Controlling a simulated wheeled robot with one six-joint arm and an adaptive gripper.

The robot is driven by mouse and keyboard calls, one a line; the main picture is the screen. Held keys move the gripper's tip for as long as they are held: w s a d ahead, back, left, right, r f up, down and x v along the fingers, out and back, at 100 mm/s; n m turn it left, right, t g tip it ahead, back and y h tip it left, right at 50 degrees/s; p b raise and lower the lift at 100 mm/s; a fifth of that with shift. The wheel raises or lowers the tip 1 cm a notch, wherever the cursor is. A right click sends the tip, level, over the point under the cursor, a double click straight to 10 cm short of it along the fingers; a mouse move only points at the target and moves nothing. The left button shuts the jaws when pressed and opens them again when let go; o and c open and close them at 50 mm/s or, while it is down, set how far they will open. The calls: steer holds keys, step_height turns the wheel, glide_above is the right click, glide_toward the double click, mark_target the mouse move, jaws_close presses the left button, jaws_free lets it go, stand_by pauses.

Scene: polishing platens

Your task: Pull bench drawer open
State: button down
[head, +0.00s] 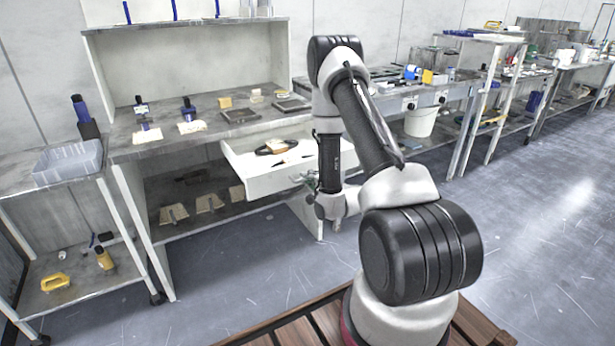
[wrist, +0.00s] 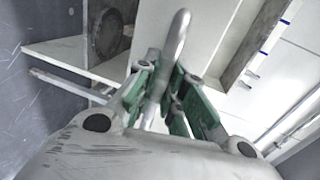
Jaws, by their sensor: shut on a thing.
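The bench drawer (head: 262,179) is white and stands pulled out from under the worktop of the bench (head: 200,144) in the head view. A dark brush-like item and some small dark pieces lie inside it. My gripper (head: 312,182) is at the drawer's front, partly hidden behind my arm. In the wrist view my gripper (wrist: 165,88) has its green fingers closed around the drawer handle (wrist: 179,38), a grey rounded bar. The drawer front (wrist: 200,40) shows behind the handle. The far end of the handle is hidden in the head view.
A lower shelf (head: 240,208) under the drawer holds several pale pads. A cart with a grey bin (head: 68,163) stands at the left. A white bucket (head: 420,122) sits below the bench at right. The floor (head: 250,260) before the bench is clear.

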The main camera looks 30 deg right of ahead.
steer(key=shift+s, duration=0.15)
steer(key=c, duration=1.5)
jaws_free()
steer(key=v, duration=0.7)
steer(key=shift+s, duration=0.25)
